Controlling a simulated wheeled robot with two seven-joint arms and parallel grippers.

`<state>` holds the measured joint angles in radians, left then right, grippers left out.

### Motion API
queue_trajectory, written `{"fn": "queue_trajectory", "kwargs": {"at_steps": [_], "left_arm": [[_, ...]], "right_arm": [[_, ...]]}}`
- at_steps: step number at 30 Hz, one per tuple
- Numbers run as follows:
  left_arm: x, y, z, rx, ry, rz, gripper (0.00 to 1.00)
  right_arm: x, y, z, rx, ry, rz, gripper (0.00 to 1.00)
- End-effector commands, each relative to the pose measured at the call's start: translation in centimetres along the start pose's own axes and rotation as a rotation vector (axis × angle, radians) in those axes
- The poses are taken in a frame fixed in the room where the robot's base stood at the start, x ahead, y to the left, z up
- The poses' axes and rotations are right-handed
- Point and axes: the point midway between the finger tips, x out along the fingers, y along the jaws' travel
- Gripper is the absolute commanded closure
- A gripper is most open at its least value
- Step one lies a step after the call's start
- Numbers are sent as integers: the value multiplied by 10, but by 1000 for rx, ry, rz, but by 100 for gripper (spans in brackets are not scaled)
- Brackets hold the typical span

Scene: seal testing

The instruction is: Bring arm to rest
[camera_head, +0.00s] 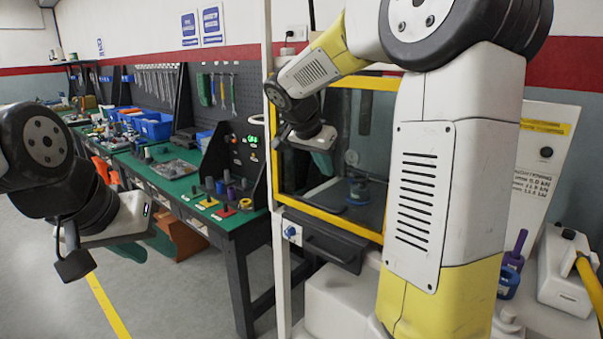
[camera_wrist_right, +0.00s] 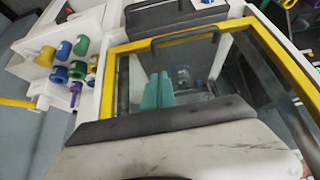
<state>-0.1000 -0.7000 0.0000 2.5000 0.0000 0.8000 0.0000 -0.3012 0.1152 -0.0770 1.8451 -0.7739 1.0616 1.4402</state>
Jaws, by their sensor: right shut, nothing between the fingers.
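My right gripper (camera_head: 323,160) hangs in front of the glass of a testing chamber (camera_head: 384,200) with a yellow frame. In the right wrist view its two teal fingers (camera_wrist_right: 158,90) are close together, with nothing between them, against the chamber's window. A blue-and-grey piece (camera_head: 358,190) shows behind the glass. My left gripper (camera_head: 145,246) hangs at the left, above the floor and in front of the workbench. Its teal fingers are partly hidden by the wrist, so its opening is unclear.
A green-topped workbench (camera_head: 172,187) with blue bins (camera_head: 152,126), tools and small coloured parts runs along the left. Blue and purple parts (camera_head: 510,270) stand at the lower right beside a white device (camera_head: 565,275).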

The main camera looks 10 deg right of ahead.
Motion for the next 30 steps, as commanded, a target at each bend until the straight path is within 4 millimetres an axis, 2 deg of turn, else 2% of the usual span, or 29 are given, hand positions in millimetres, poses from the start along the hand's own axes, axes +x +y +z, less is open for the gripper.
{"fn": "queue_trajectory", "kwargs": {"at_steps": [5, 9, 15, 18, 21, 25, 30], "left_arm": [[0, 0, 0, 0, 0, 0, 64], [0, 0, 0, 0, 0, 0, 64], [0, 0, 0, 0, 0, 0, 64], [0, 0, 0, 0, 0, 0, 64], [0, 0, 0, 0, 0, 0, 64], [0, 0, 0, 0, 0, 0, 64], [0, 0, 0, 0, 0, 0, 64]], "right_arm": [[-22, 38, 24, -128, -91, -80, 100], [-48, 82, 67, -317, -177, -231, 100], [-80, 127, 133, -570, -185, -473, 100], [-89, 139, 157, -659, -154, -564, 100], [-95, 145, 173, -717, -124, -622, 100], [-97, 148, 182, -754, -104, -653, 100], [-97, 148, 183, -760, -102, -657, 100]]}}
